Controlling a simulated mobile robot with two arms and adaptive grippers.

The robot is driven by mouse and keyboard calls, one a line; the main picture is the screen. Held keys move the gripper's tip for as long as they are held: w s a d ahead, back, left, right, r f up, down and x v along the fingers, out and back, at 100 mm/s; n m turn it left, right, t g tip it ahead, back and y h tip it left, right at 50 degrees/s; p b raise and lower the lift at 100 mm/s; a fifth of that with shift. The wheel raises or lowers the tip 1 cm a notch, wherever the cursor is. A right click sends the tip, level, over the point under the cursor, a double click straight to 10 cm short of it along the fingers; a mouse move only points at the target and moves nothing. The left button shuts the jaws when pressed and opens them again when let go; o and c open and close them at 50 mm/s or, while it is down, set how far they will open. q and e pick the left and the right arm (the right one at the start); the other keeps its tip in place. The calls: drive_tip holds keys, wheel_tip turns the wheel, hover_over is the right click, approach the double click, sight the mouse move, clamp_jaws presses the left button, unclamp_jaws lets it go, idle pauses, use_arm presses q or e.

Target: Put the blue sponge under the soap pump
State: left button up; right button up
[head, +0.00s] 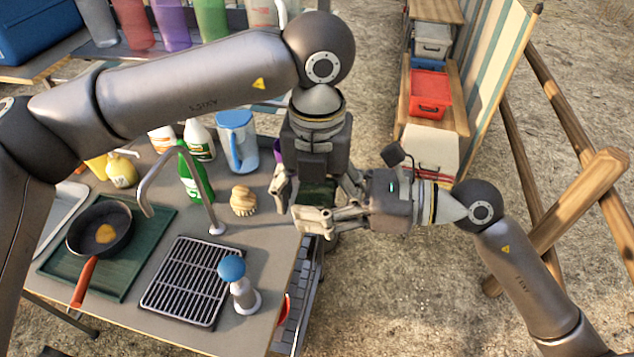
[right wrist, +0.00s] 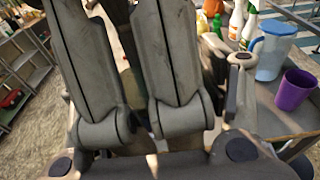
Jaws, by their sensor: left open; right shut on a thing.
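I cannot make out a blue sponge in either view. A squat yellow bottle with a pale top (head: 121,171), which looks like the soap pump, stands at the back left of the counter. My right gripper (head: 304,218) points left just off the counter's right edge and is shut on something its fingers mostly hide.
On the counter (head: 185,338) are a pan (head: 88,238) on a green mat, a tap, a drain rack (head: 182,283), a blue-topped white object (head: 238,287), a brush (head: 243,201), bottles and a blue jug (head: 235,140). A purple cup (right wrist: 295,90) stands near the edge.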

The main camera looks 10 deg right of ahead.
use_arm(q)
drive_tip(key=c, duration=1.1)
use_arm(e)
drive_tip(key=o, duration=0.7)
drive_tip(key=shift+o, duration=0.2)
drive_tip(key=shift+d, duration=0.1)
